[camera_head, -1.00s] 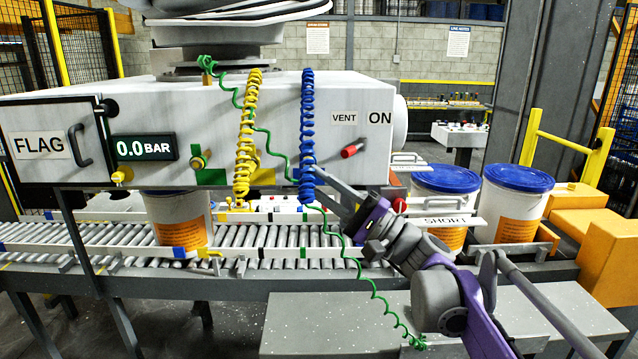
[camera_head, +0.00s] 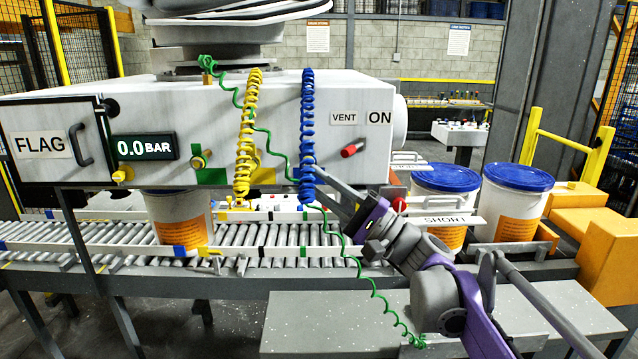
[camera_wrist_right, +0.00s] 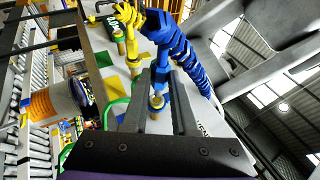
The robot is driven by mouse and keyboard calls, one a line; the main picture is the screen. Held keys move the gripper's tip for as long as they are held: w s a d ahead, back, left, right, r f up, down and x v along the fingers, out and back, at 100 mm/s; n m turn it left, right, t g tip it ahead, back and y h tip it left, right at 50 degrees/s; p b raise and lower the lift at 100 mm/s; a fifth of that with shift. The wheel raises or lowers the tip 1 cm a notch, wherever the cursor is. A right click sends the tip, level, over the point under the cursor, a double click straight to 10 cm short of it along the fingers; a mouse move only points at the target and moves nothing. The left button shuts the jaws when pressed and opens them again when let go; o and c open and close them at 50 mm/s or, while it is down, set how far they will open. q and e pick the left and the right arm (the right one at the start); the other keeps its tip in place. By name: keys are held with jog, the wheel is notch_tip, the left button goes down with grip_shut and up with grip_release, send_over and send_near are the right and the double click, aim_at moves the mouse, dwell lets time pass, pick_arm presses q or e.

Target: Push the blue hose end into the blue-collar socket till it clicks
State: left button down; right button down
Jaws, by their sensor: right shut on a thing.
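The blue coiled hose (camera_head: 307,115) hangs down the front of the white machine housing. Its lower end reaches my right gripper (camera_head: 315,178), close to the housing face. In the right wrist view the blue hose (camera_wrist_right: 172,50) runs down to the two dark fingers of my right gripper (camera_wrist_right: 160,95), which are shut on its end. A brass fitting (camera_wrist_right: 157,102) with some blue shows between the fingers. I cannot tell from this whether the hose end is seated in the blue-collar socket. The fingers and hose hide most of that joint. My left gripper is not in view.
The pressure display (camera_head: 143,147) reads 0.0 BAR. A pail (camera_head: 180,222) stands on the roller conveyor.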

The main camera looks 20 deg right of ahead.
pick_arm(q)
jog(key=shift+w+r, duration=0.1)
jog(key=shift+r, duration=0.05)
pick_arm(e)
jog(key=shift+w+d, duration=0.25)
jog(key=shift+w, duration=0.55)
jog(key=shift+w+d, duration=0.2)
jog(key=shift+w, duration=0.55)
jog(key=c, duration=0.6)
grip_release()
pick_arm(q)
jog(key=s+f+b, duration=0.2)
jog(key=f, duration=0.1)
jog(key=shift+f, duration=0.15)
pick_arm(e)
jog(key=v, duration=1.1)
jog(key=shift+w+r, duration=0.1)
